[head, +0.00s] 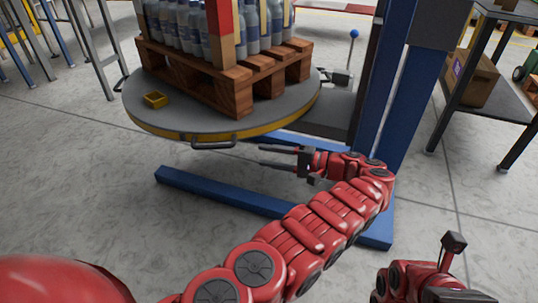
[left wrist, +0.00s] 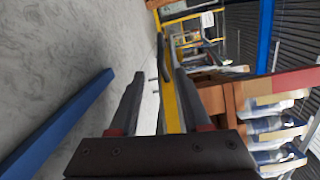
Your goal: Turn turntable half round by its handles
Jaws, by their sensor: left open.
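The turntable (head: 290,118) is a round grey disc with a yellow rim, in the middle of the head view. It carries a wooden pallet (head: 205,82) of bottles. A dark handle (head: 214,142) sticks out from its front rim; a dark bar in the left wrist view (left wrist: 166,60) looks like this handle, beyond the fingertips. My left gripper (head: 262,156) is open and empty, to the right of the handle and apart from it, below the rim. Its fingers also show in the left wrist view (left wrist: 157,80). Only part of my right arm shows at bottom right; its fingers are out of frame.
A blue post (head: 400,90) and blue floor legs (head: 225,194) stand around the turntable's right and front. A dark shelf table (head: 500,98) with a cardboard box (head: 472,78) stands at right.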

